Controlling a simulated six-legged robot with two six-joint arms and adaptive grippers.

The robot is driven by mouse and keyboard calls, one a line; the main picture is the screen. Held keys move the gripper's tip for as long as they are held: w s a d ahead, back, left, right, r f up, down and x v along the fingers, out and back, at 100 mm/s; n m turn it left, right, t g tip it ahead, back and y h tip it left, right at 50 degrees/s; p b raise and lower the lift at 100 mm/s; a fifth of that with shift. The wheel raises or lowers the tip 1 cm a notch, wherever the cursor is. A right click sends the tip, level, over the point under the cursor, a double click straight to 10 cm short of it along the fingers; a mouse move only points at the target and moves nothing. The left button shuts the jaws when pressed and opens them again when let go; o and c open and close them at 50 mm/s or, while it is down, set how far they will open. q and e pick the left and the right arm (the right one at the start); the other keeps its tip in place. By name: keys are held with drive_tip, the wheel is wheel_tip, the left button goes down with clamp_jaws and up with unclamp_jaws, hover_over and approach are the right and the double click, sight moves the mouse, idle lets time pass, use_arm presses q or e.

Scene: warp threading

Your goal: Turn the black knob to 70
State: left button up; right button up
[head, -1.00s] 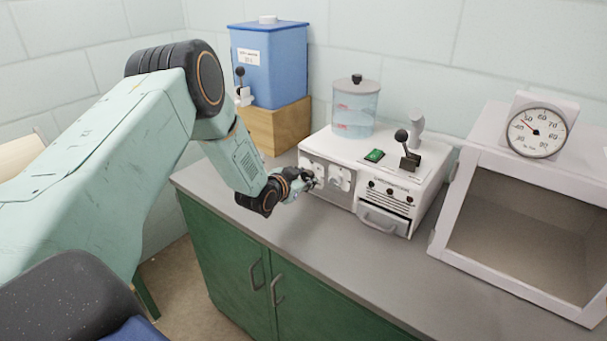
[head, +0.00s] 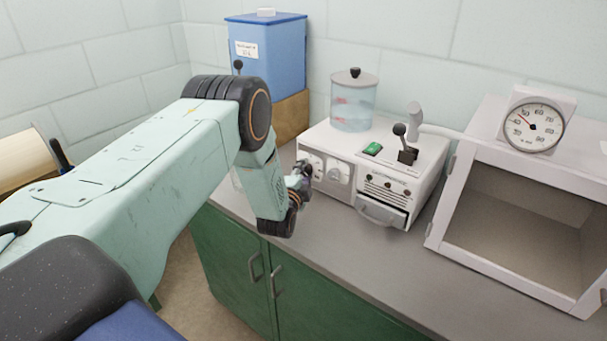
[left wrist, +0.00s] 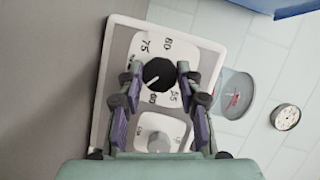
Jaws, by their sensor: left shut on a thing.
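The black knob (left wrist: 159,74) sits on a white dial plate with printed numbers, among them 75 at upper left in the left wrist view. A white mark on the knob points to the lower left in that view; its exact reading is hard to tell. My left gripper (left wrist: 160,84) has its fingers on both sides of the knob and is shut on it. In the head view my left gripper (head: 303,174) is at the left front of the white machine (head: 328,147) and hides the knob. My right gripper is not in view.
A second, pale knob (left wrist: 159,141) is beside the black one. The machine has a black lever (head: 403,140), green switch (head: 372,148) and clear tank (head: 353,103). A gauge (head: 534,127) tops the open-fronted box (head: 525,222) at right. Counter (head: 330,240) in front is clear.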

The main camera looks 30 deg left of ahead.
use_arm(q)
drive_tip(key=m+t+b, duration=0.1)
drive_tip(key=m, duration=0.1)
drive_tip(key=m+t, duration=0.1)
drive_tip(key=m, duration=0.2)
drive_tip(key=shift+f+y+b, duration=0.2)
drive_tip(key=shift+y+b, duration=0.2)
drive_tip(key=shift+m+t+h+b, duration=0.3)
drive_tip(key=shift+m+t+b, duration=0.5)
drive_tip(key=shift+m, duration=1.5)
drive_tip(key=o, duration=1.1)
drive_tip(key=shift+w, duration=0.1)
drive_tip(key=shift+o, duration=0.2)
drive_tip(key=shift+f, duration=0.1)
drive_tip(key=v, duration=0.5)
drive_tip(key=r+v, duration=0.1)
drive_tip(key=v, duration=0.4)
drive_tip(key=r+v, duration=0.1)
drive_tip(key=v, duration=0.4)
drive_tip(key=shift+r, duration=0.25)
